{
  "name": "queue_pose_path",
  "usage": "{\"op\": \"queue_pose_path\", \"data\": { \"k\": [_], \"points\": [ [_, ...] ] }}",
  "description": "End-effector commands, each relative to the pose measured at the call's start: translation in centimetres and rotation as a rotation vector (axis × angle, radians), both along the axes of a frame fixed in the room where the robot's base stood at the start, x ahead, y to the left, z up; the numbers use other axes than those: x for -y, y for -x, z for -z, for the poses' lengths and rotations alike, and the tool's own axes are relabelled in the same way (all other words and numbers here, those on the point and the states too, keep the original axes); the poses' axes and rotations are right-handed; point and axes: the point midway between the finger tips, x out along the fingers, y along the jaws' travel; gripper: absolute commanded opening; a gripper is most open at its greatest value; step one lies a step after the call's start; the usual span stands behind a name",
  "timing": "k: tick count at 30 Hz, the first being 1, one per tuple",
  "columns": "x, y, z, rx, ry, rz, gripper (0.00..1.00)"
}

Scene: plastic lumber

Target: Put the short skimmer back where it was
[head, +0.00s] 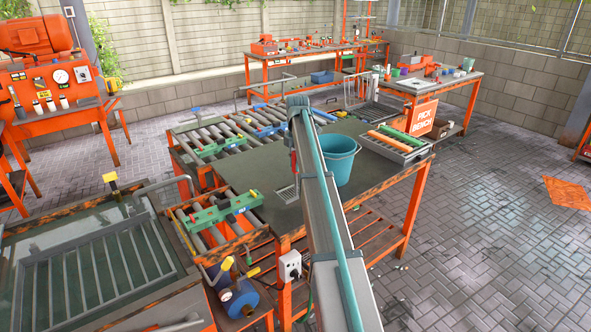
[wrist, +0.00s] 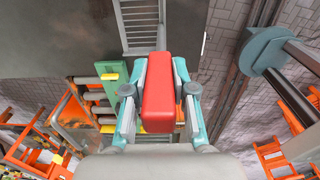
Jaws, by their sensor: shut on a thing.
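My gripper (wrist: 161,72) is shut on a red block-shaped grip (wrist: 158,105), which I take to be the short skimmer's handle. In the head view a red sliver of the handle (head: 293,163) shows beside my arm, above the dark bench top (head: 262,173). A pale slotted plate (head: 287,193) shows below it, and a slotted grate (wrist: 139,26) shows beyond the handle in the wrist view. I cannot tell whether this plate belongs to the skimmer or lies on the bench. My arm hides most of the gripper in the head view.
A teal bucket (head: 338,158) stands on the bench just right of my arm. Roller tracks with a green clamp bar (head: 222,212) lie at the left. A tray with orange and green bars (head: 395,146) and a "PICK BENCH" sign (head: 422,118) are at the right.

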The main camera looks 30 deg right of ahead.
Motion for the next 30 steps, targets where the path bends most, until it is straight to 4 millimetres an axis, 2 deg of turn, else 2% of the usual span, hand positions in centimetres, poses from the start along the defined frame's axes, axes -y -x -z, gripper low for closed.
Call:
{"op": "queue_pose_path", "data": {
  "k": [5, 7, 14, 24, 25, 29, 30],
  "points": [
    [0.1, -0.6, 0.6, 0.0, 0.0, 0.0, 0.0],
    [0.2, -1.1, 1.1, -0.002, -0.001, 0.0, 0.0],
    [0.1, -0.9, 3.9, 0.0, -0.001, 0.0, 0.0],
    [0.1, -1.0, 4.3, 0.001, 0.0, 0.0, 0.0],
    [0.2, -0.9, 4.4, 0.0, 0.0, 0.0, 0.29],
    [0.2, -0.9, 4.3, 0.0, 0.0, 0.0, 0.5],
    [0.1, -0.9, 4.3, 0.0, 0.0, 0.0, 0.51]
  ]
}}
